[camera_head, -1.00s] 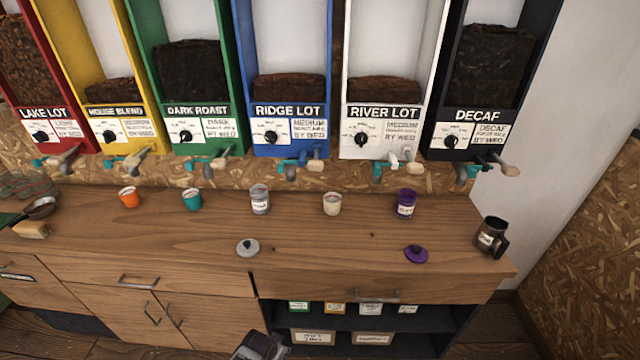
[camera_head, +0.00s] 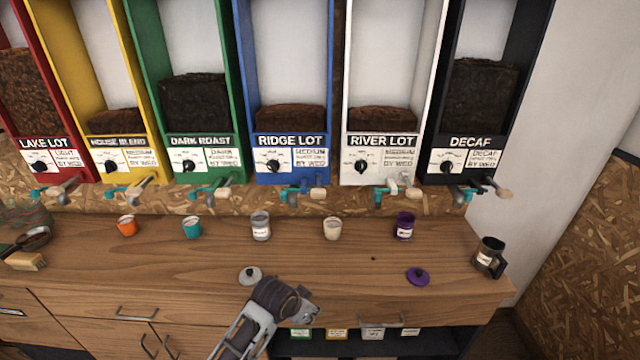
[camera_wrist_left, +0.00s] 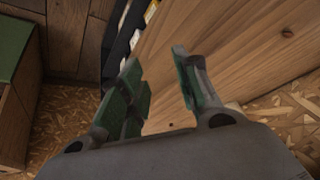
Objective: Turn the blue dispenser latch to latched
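The blue dispenser (camera_head: 289,149), labelled RIDGE LOT, stands upright at the back of the counter in the head view. It has a black dial (camera_head: 273,166) on its front label. Under it is a spout assembly with a blue part (camera_head: 303,184), a teal lever (camera_head: 290,190) and a cream-tipped handle (camera_head: 318,193). The latch's exact setting is too small to tell. My left arm rises at the counter's front edge, well below and in front of the dispenser. My left gripper shows in the left wrist view (camera_wrist_left: 155,62), fingers apart and empty. My right gripper is not in view.
On the wooden counter (camera_head: 180,265) stand several cups, including a grey jar (camera_head: 260,226) below the blue dispenser and a cream cup (camera_head: 332,228). Other dispensers flank the blue one.

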